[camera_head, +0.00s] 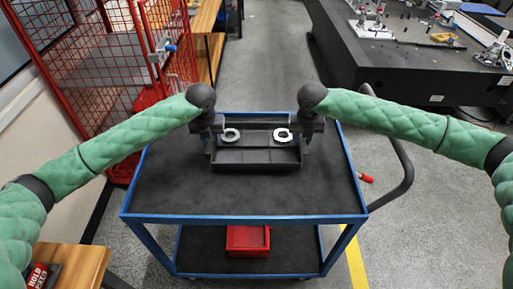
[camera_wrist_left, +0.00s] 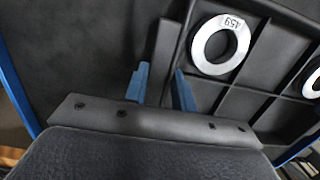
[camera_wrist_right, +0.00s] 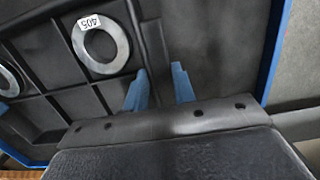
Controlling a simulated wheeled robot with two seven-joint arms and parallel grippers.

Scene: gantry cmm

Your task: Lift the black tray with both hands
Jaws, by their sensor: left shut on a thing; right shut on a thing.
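The black tray (camera_head: 256,157) is over the top shelf of the blue cart, divided into compartments. It also shows in the left wrist view (camera_wrist_left: 262,72) and the right wrist view (camera_wrist_right: 75,100). Two metal rings lie in its far compartments, the left ring (camera_head: 223,135) and the right ring (camera_head: 276,136). My left gripper (camera_wrist_left: 160,82) is shut on the tray's left end wall, one finger on each side. My right gripper (camera_wrist_right: 159,82) is shut on the right end wall the same way. I cannot tell whether the tray's underside touches the shelf.
The cart's top (camera_head: 165,190) is clear around the tray. A red bin (camera_head: 248,252) sits on its lower shelf. A black handle (camera_head: 407,170) curves off its right side. A red mesh cage (camera_head: 85,75) stands left, a large dark table (camera_head: 400,65) at back right.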

